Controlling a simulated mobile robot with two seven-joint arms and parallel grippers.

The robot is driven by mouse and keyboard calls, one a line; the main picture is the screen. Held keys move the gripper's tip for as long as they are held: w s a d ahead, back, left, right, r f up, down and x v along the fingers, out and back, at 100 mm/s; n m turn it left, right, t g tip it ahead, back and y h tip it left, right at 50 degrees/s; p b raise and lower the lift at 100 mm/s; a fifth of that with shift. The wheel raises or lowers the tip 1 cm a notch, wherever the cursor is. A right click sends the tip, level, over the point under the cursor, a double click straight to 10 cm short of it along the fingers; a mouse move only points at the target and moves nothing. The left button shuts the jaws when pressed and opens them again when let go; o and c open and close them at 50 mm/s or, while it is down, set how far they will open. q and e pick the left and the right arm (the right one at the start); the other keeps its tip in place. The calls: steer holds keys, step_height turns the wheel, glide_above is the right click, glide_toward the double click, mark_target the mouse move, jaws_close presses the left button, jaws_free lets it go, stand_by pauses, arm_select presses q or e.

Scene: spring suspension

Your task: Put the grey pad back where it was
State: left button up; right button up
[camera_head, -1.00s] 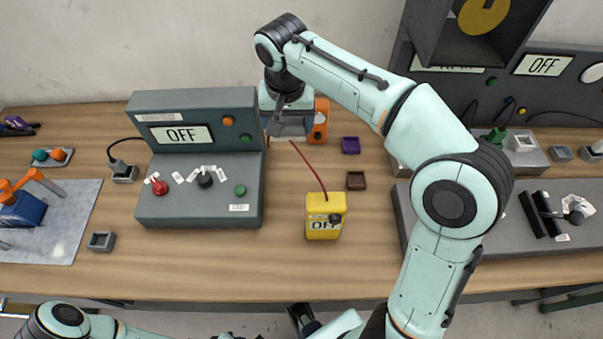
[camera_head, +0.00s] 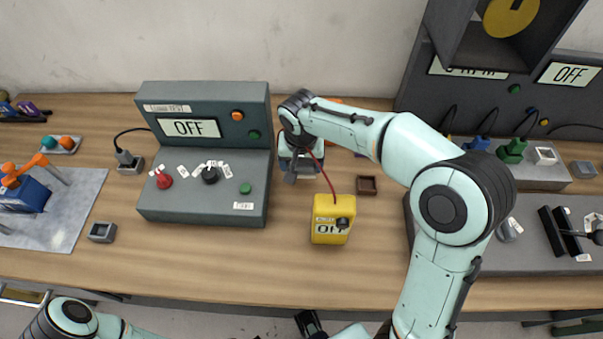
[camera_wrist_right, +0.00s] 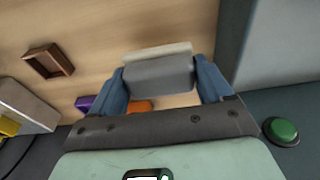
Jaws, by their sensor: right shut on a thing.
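The grey pad (camera_wrist_right: 158,74) is a small grey block with a paler edge, held between the two blue fingers of my right gripper (camera_wrist_right: 164,84) in the wrist view. In the head view my right gripper (camera_head: 298,172) hangs over the table between the grey console (camera_head: 205,152) and the yellow box (camera_head: 333,218). The pad is hard to make out there. The wrist view shows bare wood beyond the pad. Which spot the pad came from cannot be told. My left gripper is not clearly in view; only parts of my left arm show at the bottom.
A brown tray (camera_head: 367,185) lies right of my right gripper. A red cable runs to the yellow box. An empty grey square holder (camera_head: 102,232) stands left of the console. A grey square block (camera_head: 584,169) is at the far right. The front table strip is clear.

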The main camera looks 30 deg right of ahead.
mark_target(301, 172)
steer(key=shift+f, duration=2.15)
steer(key=shift+f+b, duration=0.1)
steer(key=shift+b, duration=0.25)
steer(key=o, duration=0.5)
steer(key=shift+f, duration=0.15)
steer(key=o, duration=0.3)
steer(key=shift+o, duration=0.2)
steer(key=shift+r, duration=0.55)
steer(key=r, duration=0.3)
steer(key=s+r+p, duration=0.1)
steer(key=r, duration=0.3)
steer(key=a+r, duration=0.1)
steer(key=r, duration=0.3)
steer(key=shift+s+r+p, duration=0.15)
steer(key=shift+s+p, duration=0.15)
steer(key=shift+p, duration=0.05)
